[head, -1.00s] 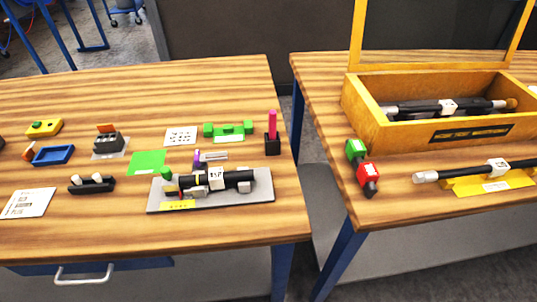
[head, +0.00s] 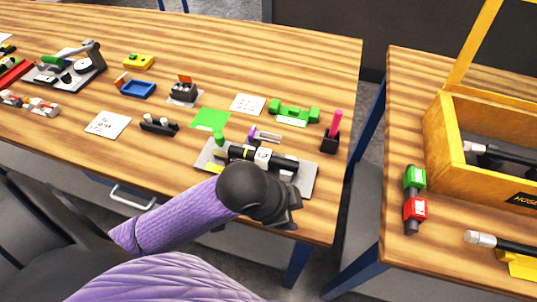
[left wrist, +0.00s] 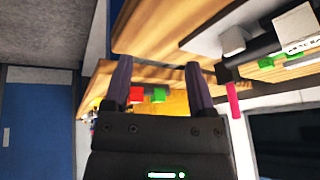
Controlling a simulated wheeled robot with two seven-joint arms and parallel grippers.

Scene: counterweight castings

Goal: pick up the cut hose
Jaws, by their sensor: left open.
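A black hose with a white label (head: 262,157) lies on a grey plate (head: 304,178) at the front right of the left table; I cannot tell whether it is cut. It also shows at the upper right of the left wrist view (left wrist: 262,46). Another black hose with a pale end (head: 482,239) rests on a yellow stand (head: 520,264) on the right table. My left gripper (head: 291,212) is in front of the plate and hides part of it. In the left wrist view its fingers (left wrist: 160,88) are apart with nothing between them. My right gripper is not seen.
A wooden box (head: 455,150) with hoses stands on the right table. A red and green piece (head: 415,200) lies left of it. A pink stick in a black holder (head: 331,140) stands behind the plate. A gap separates the tables.

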